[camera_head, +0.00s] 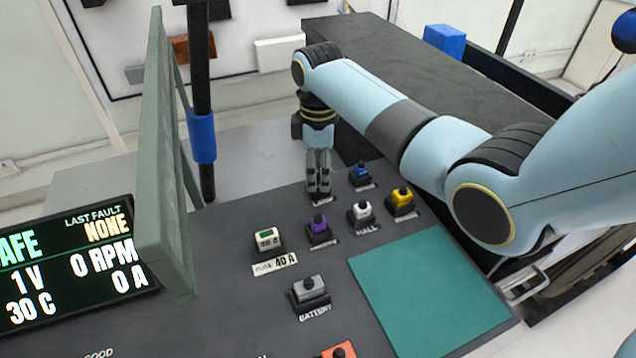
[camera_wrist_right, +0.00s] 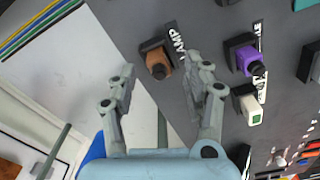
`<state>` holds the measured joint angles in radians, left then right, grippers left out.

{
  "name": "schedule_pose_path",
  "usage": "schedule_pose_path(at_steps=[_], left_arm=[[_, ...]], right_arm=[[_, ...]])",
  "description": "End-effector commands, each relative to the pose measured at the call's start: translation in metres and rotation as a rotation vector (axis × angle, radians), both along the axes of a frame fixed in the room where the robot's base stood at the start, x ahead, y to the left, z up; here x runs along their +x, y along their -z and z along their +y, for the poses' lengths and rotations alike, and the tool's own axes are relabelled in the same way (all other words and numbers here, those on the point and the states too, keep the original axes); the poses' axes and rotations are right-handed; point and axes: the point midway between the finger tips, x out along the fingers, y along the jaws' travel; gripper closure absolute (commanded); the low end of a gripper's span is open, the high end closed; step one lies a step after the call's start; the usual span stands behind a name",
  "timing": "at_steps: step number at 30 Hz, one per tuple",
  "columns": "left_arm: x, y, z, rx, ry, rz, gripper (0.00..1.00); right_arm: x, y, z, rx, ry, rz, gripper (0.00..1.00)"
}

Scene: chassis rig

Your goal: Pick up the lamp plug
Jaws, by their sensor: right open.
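The lamp plug (camera_wrist_right: 158,60) is a small brown-orange plug with a dark tip, seated in a black socket beside a white LAMP label on the dark panel. It shows in the right wrist view just ahead of and between my right gripper's (camera_wrist_right: 167,76) two fingers, which are spread apart and empty. In the head view my right gripper (camera_head: 319,188) points down at the back edge of the panel and hides the plug. I cannot tell the exact height gap between fingertips and plug. My left gripper is out of view.
Close by on the panel stand a purple plug (camera_head: 320,228), a white plug (camera_head: 361,210), a blue plug (camera_head: 361,172), a yellow plug (camera_head: 402,197) and a fuse (camera_head: 267,239). A teal mat (camera_head: 430,295) is bare. An upright green-grey board (camera_head: 166,150) stands left.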

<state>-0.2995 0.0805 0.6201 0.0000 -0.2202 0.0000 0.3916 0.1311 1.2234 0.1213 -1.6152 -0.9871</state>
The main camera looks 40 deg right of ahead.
Motion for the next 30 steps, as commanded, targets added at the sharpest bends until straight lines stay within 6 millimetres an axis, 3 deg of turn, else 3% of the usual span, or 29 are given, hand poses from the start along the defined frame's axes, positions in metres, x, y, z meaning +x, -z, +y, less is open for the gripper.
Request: schedule_pose_path(at_steps=[4, 12, 23, 30], left_arm=[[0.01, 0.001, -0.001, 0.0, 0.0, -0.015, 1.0], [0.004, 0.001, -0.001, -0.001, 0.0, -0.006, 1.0], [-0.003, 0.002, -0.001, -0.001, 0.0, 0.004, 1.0], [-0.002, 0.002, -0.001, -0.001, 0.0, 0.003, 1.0]], right_arm=[[0.0, 0.017, 0.0, 0.001, 0.0, 0.001, 0.5], [0.0, 0.019, 0.0, 0.0, 0.0, -0.001, 0.52], [0.0, 0.019, 0.0, 0.0, 0.0, -0.001, 0.99], [0.0, 0.019, 0.0, 0.0, 0.001, -0.001, 1.0]])
